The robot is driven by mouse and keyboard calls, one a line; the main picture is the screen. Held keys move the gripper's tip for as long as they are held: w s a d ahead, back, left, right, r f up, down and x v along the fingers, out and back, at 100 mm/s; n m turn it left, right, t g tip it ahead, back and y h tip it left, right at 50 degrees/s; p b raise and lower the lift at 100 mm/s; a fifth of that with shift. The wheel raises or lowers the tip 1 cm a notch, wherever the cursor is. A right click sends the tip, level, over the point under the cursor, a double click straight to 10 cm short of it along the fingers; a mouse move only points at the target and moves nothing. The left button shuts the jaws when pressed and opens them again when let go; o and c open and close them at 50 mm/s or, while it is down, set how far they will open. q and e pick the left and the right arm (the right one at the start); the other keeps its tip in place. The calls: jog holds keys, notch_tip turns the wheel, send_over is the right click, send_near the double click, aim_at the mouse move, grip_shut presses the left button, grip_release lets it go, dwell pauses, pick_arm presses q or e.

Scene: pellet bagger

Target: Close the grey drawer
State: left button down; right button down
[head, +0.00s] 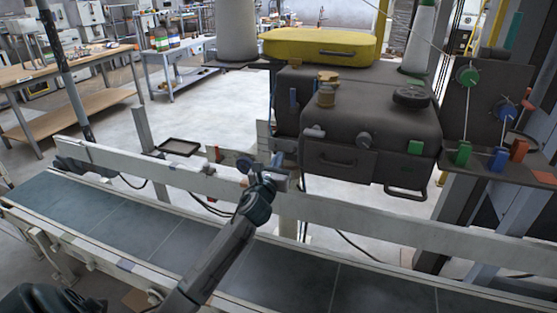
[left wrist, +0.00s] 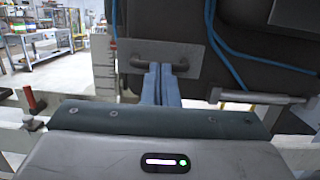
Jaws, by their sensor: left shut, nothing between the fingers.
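In the left wrist view, a grey front plate with a dark bar handle (left wrist: 152,66) stands straight ahead, against a large dark machine body. I take this plate (left wrist: 205,62) for the grey drawer's front, but how far it stands out is unclear. My left gripper (left wrist: 161,84) is shut and empty, its fingertips overlapping the lower part of the handle; touching or apart cannot be told. In the head view my left gripper (head: 281,168) is beyond the pale rail, at the left of the dark grey machine (head: 376,140). My right gripper is not in view.
A pale rail (head: 180,178) and a dark conveyor belt (head: 130,226) run across the front. Blue hoses (left wrist: 222,52) hang by the plate. A yellow case (head: 318,46) lies on top of the machine. A shelf with coloured knobs (head: 500,158) is at right. Open floor lies left.

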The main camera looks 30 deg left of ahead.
aim_at(286, 147)
pick_arm(q)
jog(key=x, duration=0.2)
jog(key=f+x, duration=0.1)
jog(key=x, duration=0.1)
jog(key=p+x, duration=0.1)
jog(key=x, duration=0.2)
jog(key=shift+w+f, duration=0.1)
jog(key=shift+w, duration=0.1)
jog(key=shift+r, duration=0.2)
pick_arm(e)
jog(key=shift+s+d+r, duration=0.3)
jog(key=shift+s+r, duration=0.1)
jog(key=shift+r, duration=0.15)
pick_arm(q)
jog(key=shift+r, duration=0.1)
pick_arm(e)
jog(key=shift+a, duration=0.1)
